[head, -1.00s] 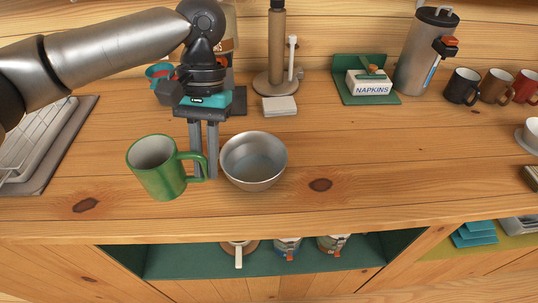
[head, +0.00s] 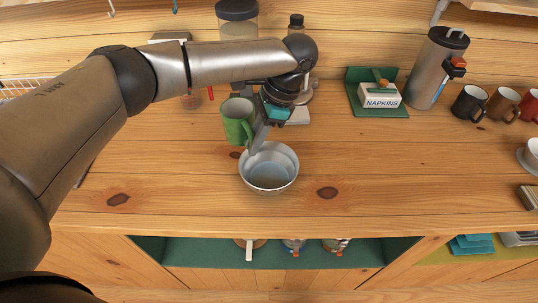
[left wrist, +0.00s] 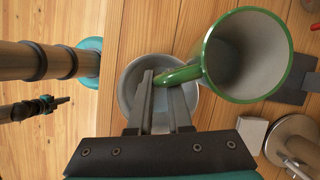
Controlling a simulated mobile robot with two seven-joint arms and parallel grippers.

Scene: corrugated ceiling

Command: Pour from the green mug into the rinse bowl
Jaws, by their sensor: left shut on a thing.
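The green mug (head: 235,122) is held by its handle in my left gripper (head: 253,143). It is roughly upright, behind and left of the bowl in the head view. The left wrist view looks into the mug (left wrist: 245,55); its pale inside shows no clear contents. The same view shows my left gripper's fingers (left wrist: 160,80) shut on the handle, over the bowl. The rinse bowl (head: 269,180), metal and round, stands on the counter and also shows in the left wrist view (left wrist: 128,88). My right gripper (left wrist: 60,101) seems to show small and dark at the left wrist view's left.
The napkin box (head: 380,100) in its green holder and the metal flask (head: 437,70) stand at the back right. Several mugs, including a black one (head: 468,103), line the right. The wooden counter (head: 390,170) right of the bowl is clear.

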